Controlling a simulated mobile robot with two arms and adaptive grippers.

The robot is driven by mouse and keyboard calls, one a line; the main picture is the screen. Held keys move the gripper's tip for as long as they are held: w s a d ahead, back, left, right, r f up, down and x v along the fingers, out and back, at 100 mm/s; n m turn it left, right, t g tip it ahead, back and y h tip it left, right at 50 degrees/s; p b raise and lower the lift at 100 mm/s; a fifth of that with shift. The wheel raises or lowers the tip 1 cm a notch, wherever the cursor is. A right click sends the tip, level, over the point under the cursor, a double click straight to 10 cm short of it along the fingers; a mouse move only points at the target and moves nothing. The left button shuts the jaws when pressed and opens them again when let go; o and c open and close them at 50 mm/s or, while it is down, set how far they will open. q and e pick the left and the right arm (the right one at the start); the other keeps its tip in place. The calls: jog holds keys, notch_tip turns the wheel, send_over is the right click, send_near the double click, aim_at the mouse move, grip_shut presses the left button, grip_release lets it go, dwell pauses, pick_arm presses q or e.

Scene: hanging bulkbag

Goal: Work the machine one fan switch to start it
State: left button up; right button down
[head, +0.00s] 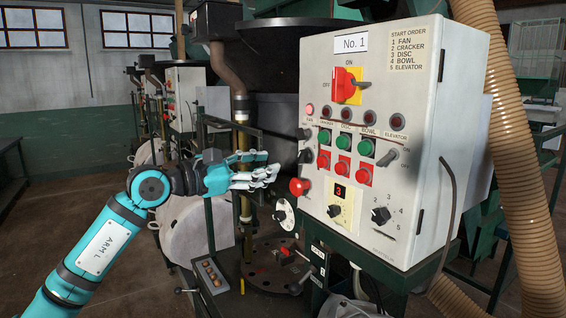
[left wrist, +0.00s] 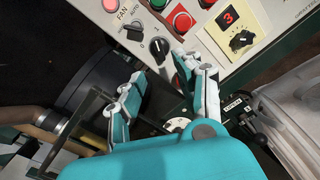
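The machine one control box (head: 372,75), labelled No. 1, stands right of centre in the head view. Under the FAN label at its left edge is a black selector switch (head: 304,133), which also shows at the upper left in the left wrist view (left wrist: 134,31). A second black knob (head: 305,156) sits below it, also seen in the left wrist view (left wrist: 160,47). The FAN lamp (head: 310,108) looks paler than the other lamps. My left gripper (head: 265,172) is left of the panel, apart from the switches; in the left wrist view its fingers are spread and empty.
A red mushroom button (head: 299,187) sticks out below the knobs, close to my left gripper. A red main switch (head: 345,86) is on a yellow plate above. A ribbed hose (head: 505,120) hangs at the right. Open floor (head: 95,200) lies to the left.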

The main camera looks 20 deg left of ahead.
pick_arm(q)
jog(key=shift+v, duration=2.05)
